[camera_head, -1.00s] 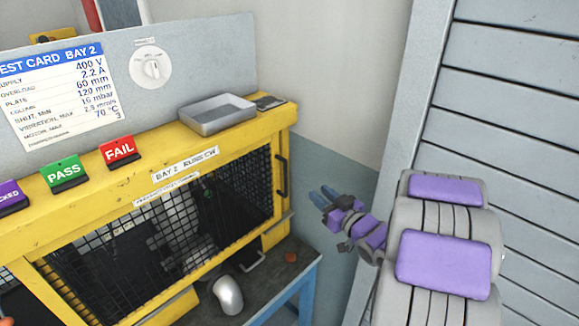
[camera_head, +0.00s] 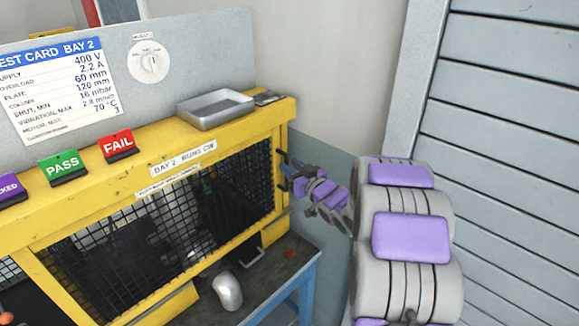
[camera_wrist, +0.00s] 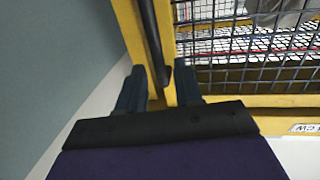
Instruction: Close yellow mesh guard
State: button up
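The yellow mesh guard (camera_head: 150,235) has a yellow frame with black wire mesh and covers the front of the bench enclosure. From here I cannot tell how far it stands open. A black upright bar handle (camera_head: 280,165) is at its right end. My gripper (camera_head: 287,170) is at this handle, reaching in from the right. In the wrist view the two dark fingers (camera_wrist: 160,88) are apart, and the black handle (camera_wrist: 152,40) runs down between them. I cannot see either finger pressing on it. The mesh (camera_wrist: 250,45) lies to the right of the fingers.
A metal tray (camera_head: 215,108) sits on the yellow top, with FAIL (camera_head: 117,146) and PASS (camera_head: 63,168) signs to its left. A grey rounded object (camera_head: 228,291) and a small metal handle (camera_head: 249,262) are below the guard. A wall stands close to the right.

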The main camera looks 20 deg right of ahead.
aim_at(277, 158)
jog(key=shift+w+a+f, duration=0.2)
jog(key=shift+w+a, duration=0.7)
jog(key=shift+w, duration=0.3)
jog(key=shift+a+r, duration=0.1)
jog(key=shift+w+d+f, duration=0.2)
jog(key=shift+w, duration=0.15)
jog(key=shift+s+d+r, duration=0.1)
jog(key=shift+d, duration=0.2)
jog(key=shift+c, duration=1.2)
jog(key=shift+a, duration=0.1)
grip_shut()
